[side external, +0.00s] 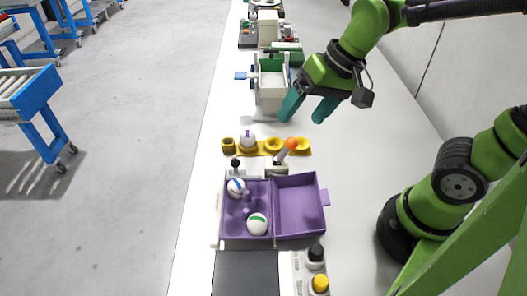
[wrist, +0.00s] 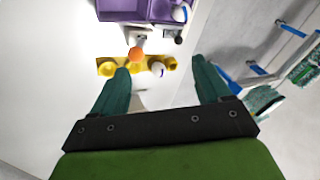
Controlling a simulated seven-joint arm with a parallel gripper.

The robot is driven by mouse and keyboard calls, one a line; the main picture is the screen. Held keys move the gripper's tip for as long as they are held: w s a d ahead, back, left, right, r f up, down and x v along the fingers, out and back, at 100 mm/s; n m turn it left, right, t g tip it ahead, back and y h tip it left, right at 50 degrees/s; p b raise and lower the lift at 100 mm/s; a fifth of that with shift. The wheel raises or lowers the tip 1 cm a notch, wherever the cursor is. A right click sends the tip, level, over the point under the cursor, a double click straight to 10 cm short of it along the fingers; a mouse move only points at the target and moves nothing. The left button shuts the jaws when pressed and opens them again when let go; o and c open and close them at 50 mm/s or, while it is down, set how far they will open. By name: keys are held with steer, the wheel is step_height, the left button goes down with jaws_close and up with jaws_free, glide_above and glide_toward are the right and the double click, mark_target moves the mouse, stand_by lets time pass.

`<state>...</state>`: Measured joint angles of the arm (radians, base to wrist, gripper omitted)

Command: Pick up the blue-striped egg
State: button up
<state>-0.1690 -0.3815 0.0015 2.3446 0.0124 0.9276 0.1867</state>
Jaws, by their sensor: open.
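The blue-striped egg (side external: 236,187) is white and sits in the far left part of the open purple egg box (side external: 272,215). A green-striped egg (side external: 257,224) lies in the same box, nearer the camera. A purple-striped egg (side external: 248,141) sits in the yellow holder (side external: 273,147). My gripper (side external: 301,116) is open and empty, with teal fingers. It hangs above the table beyond the yellow holder, apart from all the eggs.
An orange-knobbed lever (side external: 291,144) and a black-knobbed fixture (side external: 236,163) stand between the holder and the box. A white bin with green parts (side external: 272,85) stands to the left of my gripper. Black and yellow buttons (side external: 318,270) are at the near end.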

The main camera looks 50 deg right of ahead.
steer(key=w+a+f+m+g, duration=0.2)
steer(key=w+a+f+m, duration=0.1)
steer(key=w+a+m, duration=0.15)
steer(key=m, duration=0.2)
glide_above(239, 182)
steer(key=s+d, duration=0.2)
step_height(239, 182, down, 10)
steer(key=shift+w+a+x, duration=0.1)
steer(key=shift+w+x, duration=0.05)
steer(key=shift+x, duration=0.8)
steer(key=shift+w+a+x, duration=0.1)
steer(key=shift+w+x, duration=0.1)
steer(key=shift+x, duration=0.75)
steer(key=shift+w+a+x, duration=0.1)
steer(key=shift+w+x, duration=0.05)
steer(key=shift+x, duration=0.85)
steer(key=shift+r, duration=0.2)
steer(key=shift+c, duration=0.2)
steer(key=c, duration=0.7)
